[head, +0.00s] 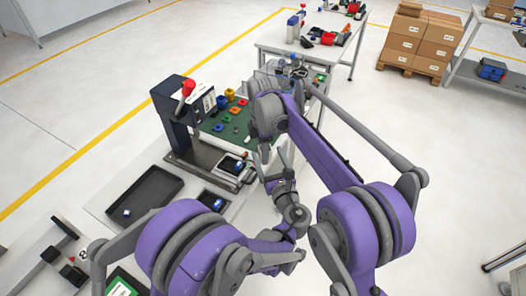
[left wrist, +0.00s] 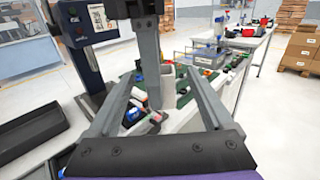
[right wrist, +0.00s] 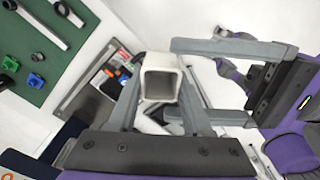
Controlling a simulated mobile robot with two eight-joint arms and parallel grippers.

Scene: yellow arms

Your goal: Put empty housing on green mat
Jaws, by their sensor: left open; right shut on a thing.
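The empty housing (right wrist: 160,80) is a light grey, square hollow block, its open end facing the right wrist camera. My right gripper (right wrist: 158,92) is shut on it and holds it up off the bench. In the left wrist view the housing (left wrist: 168,87) shows beyond and between the fingers of my left gripper (left wrist: 160,78), which is open. Whether those fingers touch it I cannot tell. The green mat (right wrist: 48,62) lies at the left of the right wrist view, with small parts on it. In the head view the mat (head: 205,127) is partly hidden by my right arm.
A dark press with a red knob (head: 187,88) stands left of the mat. A black tray (head: 145,195) lies on the bench nearer me. Blue and green parts (right wrist: 35,80) sit on the mat. Another table (head: 330,45) stands farther back.

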